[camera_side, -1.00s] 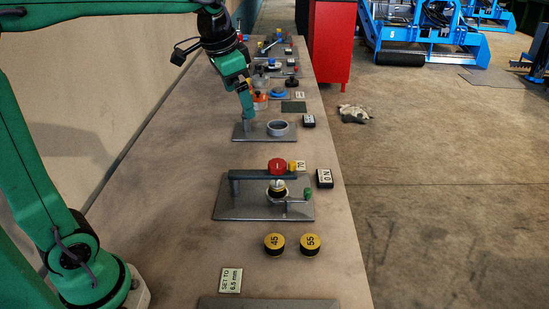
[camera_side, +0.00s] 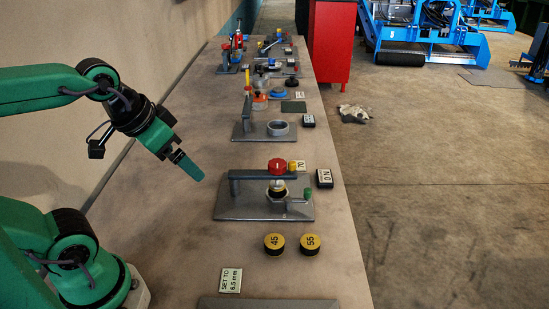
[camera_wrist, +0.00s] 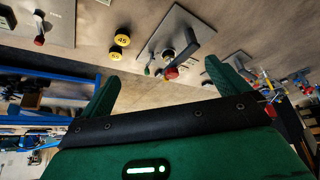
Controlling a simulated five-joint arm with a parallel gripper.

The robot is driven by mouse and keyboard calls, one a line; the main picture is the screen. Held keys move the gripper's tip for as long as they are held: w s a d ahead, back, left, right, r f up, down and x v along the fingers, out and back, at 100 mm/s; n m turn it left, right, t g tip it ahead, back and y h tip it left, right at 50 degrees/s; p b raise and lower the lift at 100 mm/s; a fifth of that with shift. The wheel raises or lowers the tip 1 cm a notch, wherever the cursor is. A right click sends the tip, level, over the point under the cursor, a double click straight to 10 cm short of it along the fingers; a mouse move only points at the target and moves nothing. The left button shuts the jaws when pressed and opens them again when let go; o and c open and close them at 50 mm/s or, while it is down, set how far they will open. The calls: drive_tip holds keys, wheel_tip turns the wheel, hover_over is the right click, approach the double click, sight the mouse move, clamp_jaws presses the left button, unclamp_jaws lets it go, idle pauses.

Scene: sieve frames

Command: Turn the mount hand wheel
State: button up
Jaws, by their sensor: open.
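A steel plate (camera_side: 235,211) on the bench carries a grey overhead arm (camera_side: 245,174) with a red knob-like wheel (camera_side: 277,165) on top. Below it are a round hub and a crank with a green grip (camera_side: 307,194). I cannot tell for sure which of these is the hand wheel. The red wheel (camera_wrist: 171,73) and the plate (camera_wrist: 172,23) also show in the wrist view. My gripper (camera_side: 197,174) is left of the plate and apart from it, above the bench. Its two green fingers (camera_wrist: 160,72) are spread wide in the wrist view, with nothing held.
Yellow-topped discs 45 (camera_side: 274,243) and 55 (camera_side: 310,244) lie in front of the plate. A "SET TO 6.5 mm" card (camera_side: 231,280) lies nearer. Behind stands a plate with a ring (camera_side: 278,128), then several other fixtures. The bench left of the plates is clear.

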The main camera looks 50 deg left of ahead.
drive_tip(key=shift+s+f, duration=0.2)
drive_tip(key=shift+w, duration=0.1)
drive_tip(key=c, duration=0.7)
drive_tip(key=n+g, duration=0.2)
drive_tip(key=g, duration=0.4)
hover_over(277, 163)
drive_tip(key=f, duration=0.6)
drive_tip(key=shift+s+f, duration=0.25)
drive_tip(key=shift+f, duration=0.1)
drive_tip(key=shift+w+f, duration=0.3)
drive_tip(key=shift+f, duration=0.1)
drive_tip(key=shift+f, duration=3.8)
